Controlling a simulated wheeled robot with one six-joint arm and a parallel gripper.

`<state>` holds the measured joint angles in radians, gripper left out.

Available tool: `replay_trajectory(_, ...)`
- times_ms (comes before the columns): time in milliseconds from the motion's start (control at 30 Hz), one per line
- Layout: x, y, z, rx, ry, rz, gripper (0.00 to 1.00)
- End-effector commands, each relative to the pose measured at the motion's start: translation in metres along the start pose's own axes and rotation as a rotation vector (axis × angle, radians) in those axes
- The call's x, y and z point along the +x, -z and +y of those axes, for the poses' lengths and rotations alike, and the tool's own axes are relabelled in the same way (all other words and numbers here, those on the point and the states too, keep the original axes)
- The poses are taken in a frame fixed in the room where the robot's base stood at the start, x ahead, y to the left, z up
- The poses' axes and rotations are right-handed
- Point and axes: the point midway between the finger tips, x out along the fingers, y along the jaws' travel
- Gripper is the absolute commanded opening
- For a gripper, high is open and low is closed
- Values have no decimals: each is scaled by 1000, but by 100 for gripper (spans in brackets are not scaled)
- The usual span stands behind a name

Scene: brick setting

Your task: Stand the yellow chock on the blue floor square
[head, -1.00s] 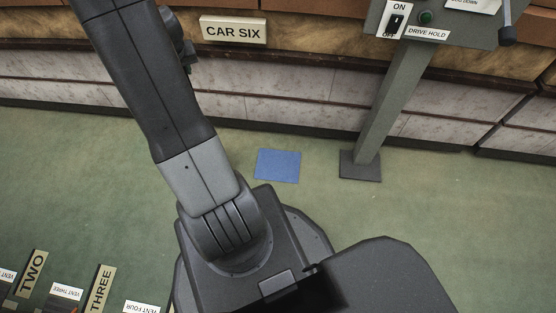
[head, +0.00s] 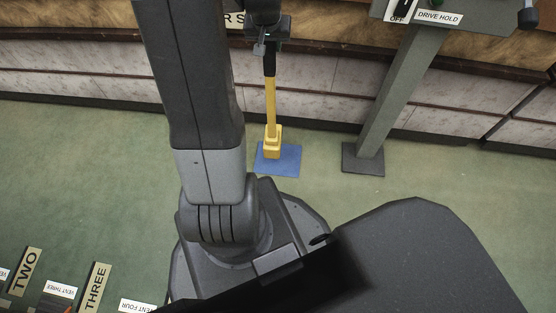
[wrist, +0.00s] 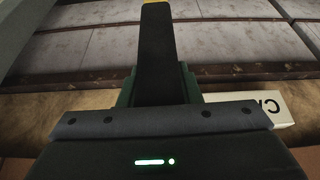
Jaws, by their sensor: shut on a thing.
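The yellow chock (head: 272,148) is a small block at the foot of a long upright yellow handle with a black grip on top. In the head view it appears over the blue floor square (head: 290,160), towards the square's left and far part. I cannot tell whether its base touches the square. My gripper (head: 268,46) is shut on the black grip, high above the floor. In the wrist view the black grip (wrist: 157,55) runs away from the jaws, with a sliver of yellow at the top edge; the block and the square are out of that view.
A grey post with a foot plate (head: 363,159) and a control box labelled DRIVE HOLD (head: 438,17) stands right of the square. A low panelled wall (head: 90,75) runs behind. Signs TWO (head: 25,271) and THREE (head: 96,287) are at lower left. Green floor around the square is clear.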

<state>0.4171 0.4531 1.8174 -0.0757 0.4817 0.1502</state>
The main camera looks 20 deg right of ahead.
Motion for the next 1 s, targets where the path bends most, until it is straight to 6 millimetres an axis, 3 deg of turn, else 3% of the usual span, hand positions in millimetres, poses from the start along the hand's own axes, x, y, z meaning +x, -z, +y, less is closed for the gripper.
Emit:
replay_trajectory(133, -3, 0, 18, 31, -12, 7, 0)
replay_trajectory(367, 0, -3, 23, 40, -16, 6, 0)
replay_trajectory(700, 46, -22, 22, 39, -15, 4, 0)
replay_trajectory(1000, 62, -28, 22, 39, -16, 6, 0)
